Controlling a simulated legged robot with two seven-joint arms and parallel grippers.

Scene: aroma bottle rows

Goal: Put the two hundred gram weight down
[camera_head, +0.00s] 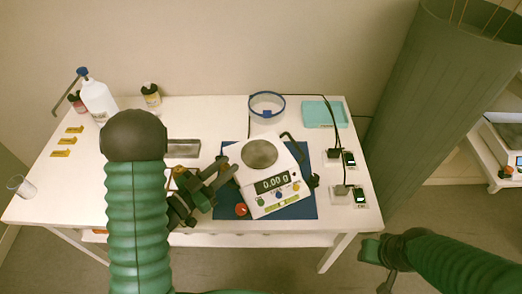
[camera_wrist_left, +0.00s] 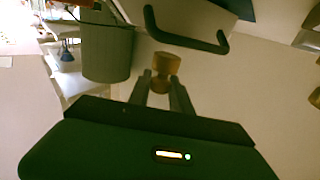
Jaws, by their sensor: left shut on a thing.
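My left gripper (camera_head: 226,172) is beside the left edge of the white scale (camera_head: 284,187). In the left wrist view, its two fingers (camera_wrist_left: 162,92) are shut on a brass-coloured weight (camera_wrist_left: 164,64), with the weight's wider head showing beyond the fingertips. I cannot make out the weight clearly in the head view, nor read a marking on it. The scale has a round grey pan (camera_head: 259,153) with nothing seen on it, and its display reads 0.00 g. My right gripper (camera_head: 371,250) is low at the right, off the table; its jaws are unclear.
The scale stands on a blue mat (camera_head: 309,208). A dark bent handle (camera_head: 292,145) rises by the pan. Behind are a clear blue-rimmed bowl (camera_head: 267,107) and a teal tray (camera_head: 323,114). A metal tray (camera_head: 184,148) and white bottle (camera_head: 97,99) are left; small devices (camera_head: 347,195) stand right.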

